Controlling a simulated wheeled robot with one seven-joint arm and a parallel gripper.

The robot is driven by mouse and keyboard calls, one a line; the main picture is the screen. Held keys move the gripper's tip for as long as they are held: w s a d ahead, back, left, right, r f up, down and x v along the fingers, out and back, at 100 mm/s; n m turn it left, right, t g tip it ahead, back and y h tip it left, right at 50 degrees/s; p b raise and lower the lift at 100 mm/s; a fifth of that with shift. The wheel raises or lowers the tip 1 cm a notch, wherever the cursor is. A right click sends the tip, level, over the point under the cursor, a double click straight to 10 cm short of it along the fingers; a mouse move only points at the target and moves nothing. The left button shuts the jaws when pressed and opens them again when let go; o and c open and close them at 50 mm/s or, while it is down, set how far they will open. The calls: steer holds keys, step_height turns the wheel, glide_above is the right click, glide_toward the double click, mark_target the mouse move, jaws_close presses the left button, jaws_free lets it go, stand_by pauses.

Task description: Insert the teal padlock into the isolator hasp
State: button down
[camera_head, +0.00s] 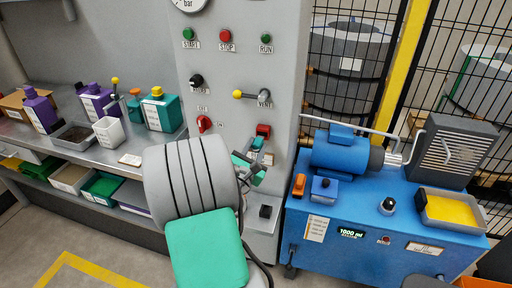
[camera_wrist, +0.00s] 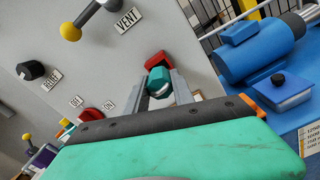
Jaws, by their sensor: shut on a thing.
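The teal padlock (camera_wrist: 158,79) is between the two grey fingers of my gripper (camera_wrist: 163,92), which is shut on it. In the head view the padlock (camera_head: 257,143) shows small, at the end of my gripper (camera_head: 252,160), partly covered by my arm. A red block-like fitting on the grey panel, apparently the isolator hasp (camera_head: 263,130), sits just beyond and above the padlock. In the wrist view this red fitting (camera_wrist: 156,59) is partly hidden behind the padlock. I cannot tell whether they touch, and the shackle is not clearly visible.
A red rotary switch (camera_head: 205,123) and the VENT lever (camera_head: 250,94) stick out of the panel nearby. A blue pump bench (camera_head: 360,220) stands close on the right. A shelf bench (camera_head: 120,168) with bottles and trays is on the left.

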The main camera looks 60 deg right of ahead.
mark_target(259, 141)
steer(key=shift+d, duration=0.1)
steer(key=shift+w+d+p, duration=0.15)
steer(key=shift+d+p, duration=0.4)
steer(key=shift+d, duration=0.25)
steer(key=shift+w+d+p, duration=0.1)
steer(key=shift+d+p, duration=0.45)
steer(key=shift+d, duration=0.25)
steer(key=c, duration=1)
jaws_free()
steer(key=shift+d, duration=0.1)
